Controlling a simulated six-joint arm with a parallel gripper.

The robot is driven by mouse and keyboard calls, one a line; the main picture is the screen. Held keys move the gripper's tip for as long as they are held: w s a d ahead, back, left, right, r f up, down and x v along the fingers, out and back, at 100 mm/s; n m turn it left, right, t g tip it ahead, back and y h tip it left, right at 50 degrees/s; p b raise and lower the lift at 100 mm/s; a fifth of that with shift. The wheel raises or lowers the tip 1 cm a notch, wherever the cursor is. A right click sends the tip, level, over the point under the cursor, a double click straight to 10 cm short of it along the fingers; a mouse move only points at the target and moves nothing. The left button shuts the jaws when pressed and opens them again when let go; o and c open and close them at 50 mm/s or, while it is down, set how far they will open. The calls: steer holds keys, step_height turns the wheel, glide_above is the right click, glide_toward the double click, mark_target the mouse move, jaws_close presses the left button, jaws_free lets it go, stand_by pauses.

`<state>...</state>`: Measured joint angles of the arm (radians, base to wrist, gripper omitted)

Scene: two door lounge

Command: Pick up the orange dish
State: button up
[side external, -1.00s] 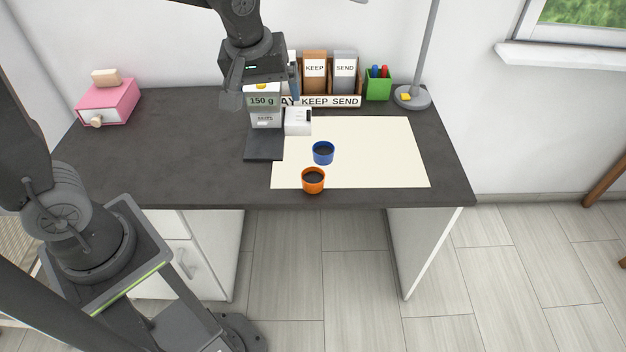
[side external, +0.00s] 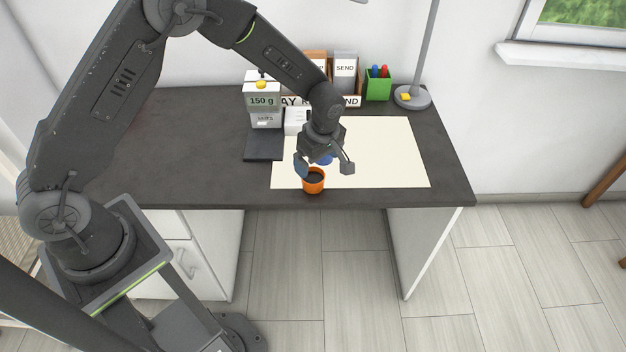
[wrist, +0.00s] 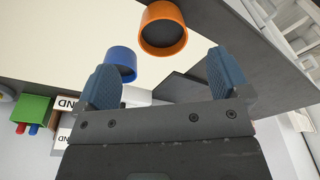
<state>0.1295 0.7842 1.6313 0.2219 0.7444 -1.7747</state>
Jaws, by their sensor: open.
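The orange dish (side external: 314,183) is a small round cup with a dark inside, standing upright at the front edge of the cream mat (side external: 390,150). It also shows in the wrist view (wrist: 163,30), beyond my fingertips and between their lines. The blue dish (side external: 326,160) stands just behind it, mostly hidden by my gripper in the side view; the wrist view shows it (wrist: 121,62) beside the left finger. My gripper (side external: 325,168) is open and empty, above the dishes. Its two blue-padded fingers (wrist: 165,80) are wide apart, and I see no contact with the orange dish.
A scale (side external: 262,110) reading 150 g stands behind left. Labelled boxes (side external: 345,72), a green pen holder (side external: 378,86) and a lamp base (side external: 412,97) stand along the back. The right part of the mat is clear. The desk's front edge is close to the orange dish.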

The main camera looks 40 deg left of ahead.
mark_target(314, 176)
steer(key=shift+s+a+f, duration=0.1)
steer(key=shift+a+f, duration=0.1)
steer(key=shift+f, duration=1.1)
steer(key=shift+w+a+f, duration=0.1)
steer(key=shift+a+f, duration=0.15)
steer(key=shift+f, duration=1.05)
steer(key=shift+s+a+f, duration=0.1)
steer(key=shift+a+f, duration=0.1)
steer(key=shift+f, duration=1.1)
steer(key=c, duration=1)
